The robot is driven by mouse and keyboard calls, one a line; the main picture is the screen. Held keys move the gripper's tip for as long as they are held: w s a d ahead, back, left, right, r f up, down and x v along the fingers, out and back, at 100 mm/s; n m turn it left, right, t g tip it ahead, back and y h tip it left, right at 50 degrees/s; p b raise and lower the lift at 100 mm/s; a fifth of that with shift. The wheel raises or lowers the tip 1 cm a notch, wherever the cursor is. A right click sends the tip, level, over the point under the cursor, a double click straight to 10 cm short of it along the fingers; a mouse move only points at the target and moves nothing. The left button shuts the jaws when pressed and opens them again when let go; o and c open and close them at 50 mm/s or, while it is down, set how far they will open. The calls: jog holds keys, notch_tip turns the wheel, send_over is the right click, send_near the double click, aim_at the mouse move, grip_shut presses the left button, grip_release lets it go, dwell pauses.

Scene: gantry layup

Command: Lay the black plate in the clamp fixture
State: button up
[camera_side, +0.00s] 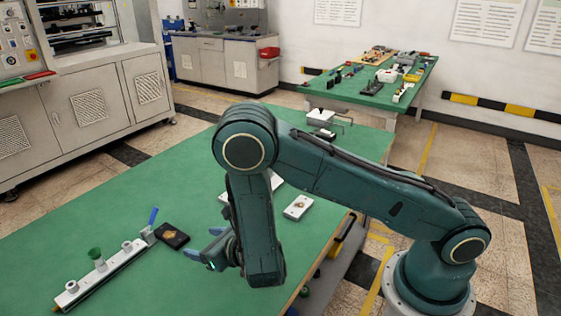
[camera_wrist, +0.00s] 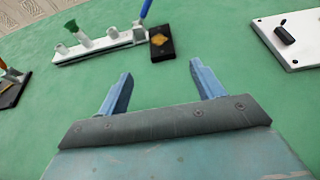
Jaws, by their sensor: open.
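The black plate (camera_side: 172,235) is a small dark block with a gold mark on top, lying flat on the green table. In the wrist view the black plate (camera_wrist: 161,43) lies against or just beside the right end of the clamp fixture (camera_wrist: 97,48); I cannot tell if they touch. The clamp fixture (camera_side: 103,275) is a long white bar with round posts, a green knob and a raised blue lever at the end near the plate. My gripper (camera_side: 214,243) is open and empty, right of the plate. In the wrist view my gripper (camera_wrist: 161,72) points toward the plate, with bare table between.
A white plate with a black handle (camera_wrist: 292,40) lies at the right in the wrist view. A dark item (camera_wrist: 12,92) shows at the left edge. A small white block (camera_side: 298,207) lies behind my arm. The table's left part (camera_side: 60,235) is clear.

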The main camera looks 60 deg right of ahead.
jog(key=shift+w+d+r+m, duration=0.15)
jog(key=shift+d+r+m, duration=0.15)
jog(key=shift+r+m, duration=0.1)
jog(key=s+d+r+m+g+h, duration=0.2)
jog(key=s+d+r+m+h, duration=0.1)
jog(key=d+r+m, duration=0.6)
jog(key=s+d+r+m+g+h, duration=0.25)
jog(key=d+r+m, duration=0.35)
jog(key=m, duration=0.6)
jog(key=s+a+r+m+g+y, duration=0.1)
jog(key=s+r+m, duration=0.2)
jog(key=s, duration=0.4)
jog(key=s+a+r+m+g+y, duration=0.1)
jog(key=s+r+m+y, duration=0.1)
jog(key=s+r+m, duration=0.2)
jog(key=s+a+r+m+g+y, duration=0.1)
jog(key=s+r+m, duration=0.3)
jog(key=s, duration=0.8)
jog(key=m+y, duration=0.1)
jog(key=m, duration=0.1)
jog(key=shift+a+m, duration=0.15)
jog(key=shift+m, duration=0.25)
jog(key=shift+o, duration=0.2)
jog(key=shift+s+a+r+g+y, duration=0.1)
jog(key=shift+s+g+y, duration=0.15)
jog(key=shift+s, duration=0.3)
jog(key=shift+o, duration=0.2)
jog(key=shift+w, duration=0.1)
